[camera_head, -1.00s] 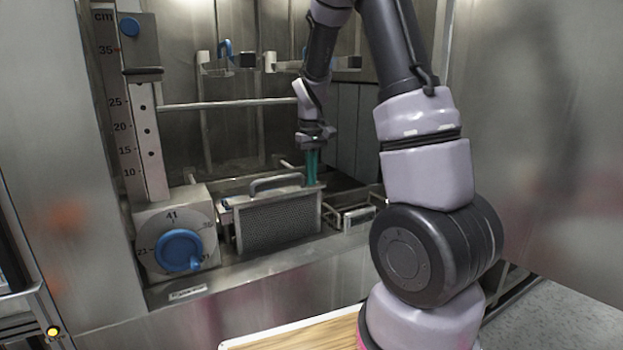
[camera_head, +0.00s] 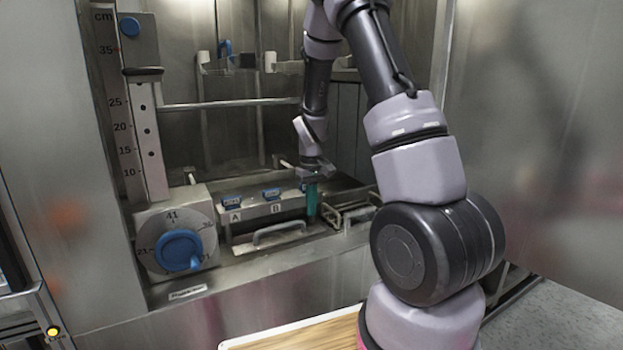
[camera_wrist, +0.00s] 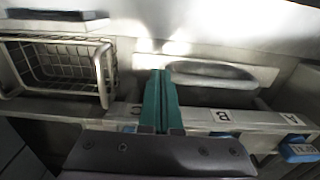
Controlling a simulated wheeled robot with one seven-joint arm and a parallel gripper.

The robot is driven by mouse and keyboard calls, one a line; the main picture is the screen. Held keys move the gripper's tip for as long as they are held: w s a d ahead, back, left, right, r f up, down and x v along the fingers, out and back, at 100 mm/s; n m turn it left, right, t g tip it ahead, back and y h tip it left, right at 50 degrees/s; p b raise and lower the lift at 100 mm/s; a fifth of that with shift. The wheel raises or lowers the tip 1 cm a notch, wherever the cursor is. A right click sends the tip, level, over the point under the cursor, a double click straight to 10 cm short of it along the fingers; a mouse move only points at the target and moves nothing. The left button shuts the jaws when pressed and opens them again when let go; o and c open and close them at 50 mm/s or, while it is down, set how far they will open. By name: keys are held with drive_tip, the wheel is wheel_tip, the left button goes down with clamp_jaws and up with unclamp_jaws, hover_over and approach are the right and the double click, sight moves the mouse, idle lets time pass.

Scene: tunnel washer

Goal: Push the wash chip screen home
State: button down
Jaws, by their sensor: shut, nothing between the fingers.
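The wash chip screen is down in its slot in the washer ledge. Only its grey top and arched handle (camera_head: 280,233) show, and the mesh face is hidden. The handle also shows in the wrist view (camera_wrist: 210,69). My gripper (camera_head: 311,203) is shut and empty, its teal fingers pointing down at the right end of the screen. In the wrist view the teal fingertips (camera_wrist: 162,76) are together beside the handle's end. I cannot tell whether they touch the screen.
Behind the screen is a rail with labels A and B and blue latches (camera_head: 232,202), (camera_head: 271,193). A wire basket (camera_head: 352,214) sits just right of my gripper. A blue dial (camera_head: 179,250) and a scale post (camera_head: 150,140) stand at the left.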

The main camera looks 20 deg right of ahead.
wheel_tip(320, 180, down, 6)
drive_tip(key=shift+f, duration=0.1)
drive_tip(key=shift+s+f, duration=0.2)
drive_tip(key=shift+f, duration=0.15)
drive_tip(key=shift+w+r, duration=0.1)
drive_tip(key=shift+r, duration=0.2)
wheel_tip(320, 180, up, 14)
wheel_tip(320, 180, up, 14)
drive_tip(key=r+m+t+y, duration=0.1)
drive_tip(key=m+t, duration=0.2)
hover_over(312, 234)
drive_tip(key=s+a, duration=0.2)
drive_tip(key=s, duration=0.6)
drive_tip(key=s+a+r+m+t, duration=0.1)
drive_tip(key=s+r+t, duration=0.1)
drive_tip(key=s, duration=0.5)
drive_tip(key=s+a+r+m+t+y, duration=0.1)
drive_tip(key=s+r+t, duration=0.1)
drive_tip(key=s+r, duration=0.3)
drive_tip(key=s, duration=0.2)
drive_tip(key=shift+s+r+m, duration=0.3)
drive_tip(key=shift+m, duration=0.1)
